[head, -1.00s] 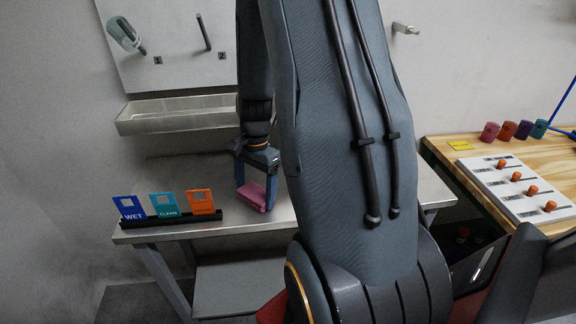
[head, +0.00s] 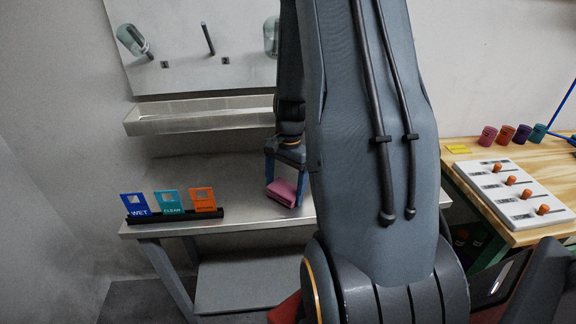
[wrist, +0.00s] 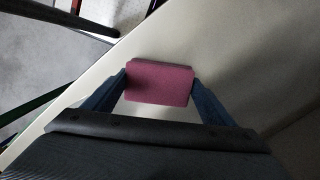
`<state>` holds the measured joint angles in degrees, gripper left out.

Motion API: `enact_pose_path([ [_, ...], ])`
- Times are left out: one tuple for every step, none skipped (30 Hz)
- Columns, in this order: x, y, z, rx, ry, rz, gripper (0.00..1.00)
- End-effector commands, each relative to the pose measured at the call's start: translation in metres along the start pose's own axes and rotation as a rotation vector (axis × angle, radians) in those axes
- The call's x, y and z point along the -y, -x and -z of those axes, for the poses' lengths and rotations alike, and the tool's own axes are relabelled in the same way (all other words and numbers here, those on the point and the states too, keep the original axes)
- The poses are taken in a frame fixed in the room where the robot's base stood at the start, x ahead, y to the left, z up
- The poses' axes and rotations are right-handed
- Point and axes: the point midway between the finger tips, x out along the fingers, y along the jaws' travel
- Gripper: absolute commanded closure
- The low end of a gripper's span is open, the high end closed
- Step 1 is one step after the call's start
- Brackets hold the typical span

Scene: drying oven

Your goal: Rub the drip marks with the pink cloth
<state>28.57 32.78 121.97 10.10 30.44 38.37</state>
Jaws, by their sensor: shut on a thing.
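The pink cloth (head: 281,193) is a small folded block between the fingers of my gripper (head: 284,188), at the metal table (head: 240,217). In the wrist view the pink cloth (wrist: 160,82) spans the gap between the two blue fingers of my gripper (wrist: 160,88), which are shut on it. The pale table top (wrist: 190,40) lies below. I cannot tell whether the cloth touches the table. No drip marks can be made out; my arm hides part of the table's right side.
A black rack (head: 175,216) with blue WET, teal CLEAN and orange cards stands at the table's left. A metal trough (head: 200,116) hangs on the wall below a peg board (head: 190,50). A wooden bench (head: 480,152) with a white knobbed panel (head: 515,195) stands at the right.

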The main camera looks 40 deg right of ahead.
Motion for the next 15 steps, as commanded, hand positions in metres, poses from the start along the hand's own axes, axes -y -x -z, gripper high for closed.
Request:
enact_pose_path([
  [0.001,0.017,-0.002,-0.003,0.003,0.003,0.44],
  [0.001,0.025,-0.003,-0.004,0.004,0.003,0.44],
  [0.000,0.026,-0.004,-0.002,0.004,0.001,0.44],
  [0.000,0.029,-0.005,-0.002,0.004,0.001,0.44],
  [0.000,0.031,-0.005,-0.002,0.004,0.001,0.44],
  [0.000,0.035,-0.006,-0.002,0.004,0.001,0.44],
  [0.001,0.037,-0.006,-0.002,0.005,0.001,0.44],
  [0.001,0.040,-0.007,-0.002,0.005,0.001,0.44],
  [0.001,0.044,-0.007,-0.002,0.005,0.001,0.44],
  [0.001,0.046,-0.008,-0.002,0.005,0.000,0.44],
  [0.001,0.049,-0.008,-0.002,0.005,0.000,0.44],
  [0.001,0.053,-0.009,-0.002,0.006,0.000,0.44],
  [0.001,0.055,-0.009,-0.001,0.006,0.000,0.44],
  [0.001,0.058,-0.009,-0.001,0.006,0.000,0.44],
  [0.001,0.061,-0.010,-0.002,0.006,0.000,0.44],
])
